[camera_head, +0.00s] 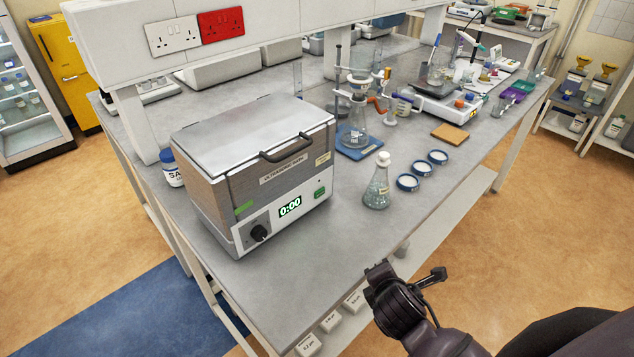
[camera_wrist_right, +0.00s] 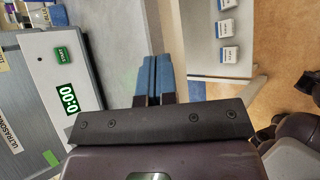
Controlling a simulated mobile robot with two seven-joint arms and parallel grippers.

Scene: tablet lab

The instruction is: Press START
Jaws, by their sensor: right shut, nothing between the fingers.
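The ultrasonic bath (camera_head: 245,185) stands near the front edge of the bench with its lid shut. Its front panel has a display (camera_head: 290,206) reading 0:00, a black knob (camera_head: 259,233) and a small green button (camera_head: 319,193). In the right wrist view the green button (camera_wrist_right: 61,54) and display (camera_wrist_right: 67,98) show left of my fingers. My right gripper (camera_head: 380,268) is shut and empty, in front of the bench edge, to the right of the panel and apart from it. In the right wrist view its blue fingertips (camera_wrist_right: 154,76) are together. My left gripper is out of view.
A flask with a stopper (camera_head: 377,188) and several round dishes (camera_head: 408,182) stand right of the bath. A white bottle with a blue cap (camera_head: 171,168) stands to its left. Small boxes (camera_head: 331,321) lie on the lower shelf. The bench strip before the panel is clear.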

